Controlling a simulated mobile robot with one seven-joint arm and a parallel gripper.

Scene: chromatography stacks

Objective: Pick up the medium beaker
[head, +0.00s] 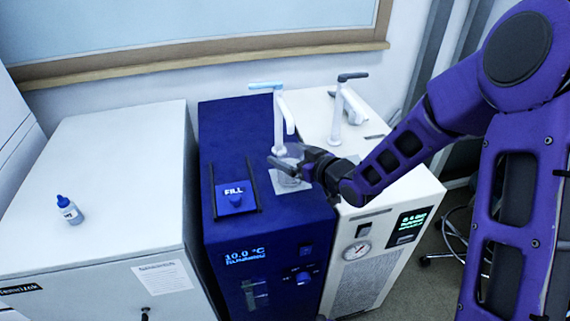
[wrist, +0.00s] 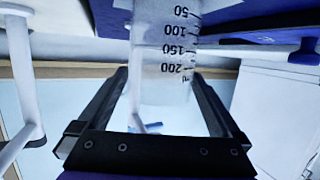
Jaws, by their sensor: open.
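The clear beaker (head: 289,183) stands on top of the blue unit, under its tap, mostly hidden by my gripper in the head view. In the wrist view the beaker (wrist: 165,50) appears upside down, with marks from 50 to 200. My gripper (head: 287,158) is at the beaker's upper part. In the wrist view my gripper (wrist: 160,82) is open, with one dark finger on each side of the beaker. I cannot tell whether either finger touches it.
The blue chiller (head: 223,155) has a FILL cap, raised rails and a white tap (head: 278,118). A white unit with another tap (head: 338,115) stands close on the right.

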